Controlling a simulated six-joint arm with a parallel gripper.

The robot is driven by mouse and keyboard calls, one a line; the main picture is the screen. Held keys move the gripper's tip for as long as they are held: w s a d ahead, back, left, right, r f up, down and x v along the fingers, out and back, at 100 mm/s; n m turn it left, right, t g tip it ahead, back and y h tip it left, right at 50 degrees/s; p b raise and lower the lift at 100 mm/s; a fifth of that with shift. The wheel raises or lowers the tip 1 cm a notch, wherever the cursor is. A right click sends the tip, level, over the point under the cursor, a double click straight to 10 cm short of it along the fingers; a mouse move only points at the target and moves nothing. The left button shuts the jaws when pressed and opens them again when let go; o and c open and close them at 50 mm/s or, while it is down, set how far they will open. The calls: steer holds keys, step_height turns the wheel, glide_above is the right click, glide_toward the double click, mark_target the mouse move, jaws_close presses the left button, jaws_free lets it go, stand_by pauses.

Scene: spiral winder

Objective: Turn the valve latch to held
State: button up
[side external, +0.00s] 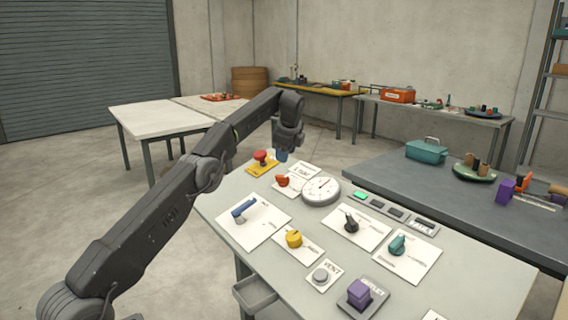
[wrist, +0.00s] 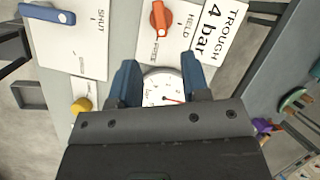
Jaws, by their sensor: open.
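The valve latch is an orange-red knob (side external: 283,181) on a white plate on the grey bench, beside a gauge. In the wrist view the knob (wrist: 159,18) is at the top, its handle running up and down in the picture. Its lower end lies near the word FREE; HELD is to its right. My gripper (side external: 282,155) is above the bench's far end, apart from the knob. In the wrist view its two blue fingers (wrist: 160,76) are spread with nothing between them, and the gauge shows beyond.
The round gauge (side external: 321,190) stands close to the knob, with a "TROUGH 4 bar" card (wrist: 219,30) alongside. A red mushroom button on a yellow base (side external: 262,163) is left of it. A blue lever (side external: 243,208) and yellow knob (side external: 293,239) are nearer the front.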

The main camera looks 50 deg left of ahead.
mark_target(281, 176)
steer(key=shift+s+d+r, duration=0.1)
steer(key=shift+d+r, duration=0.1)
steer(key=shift+r, duration=0.35)
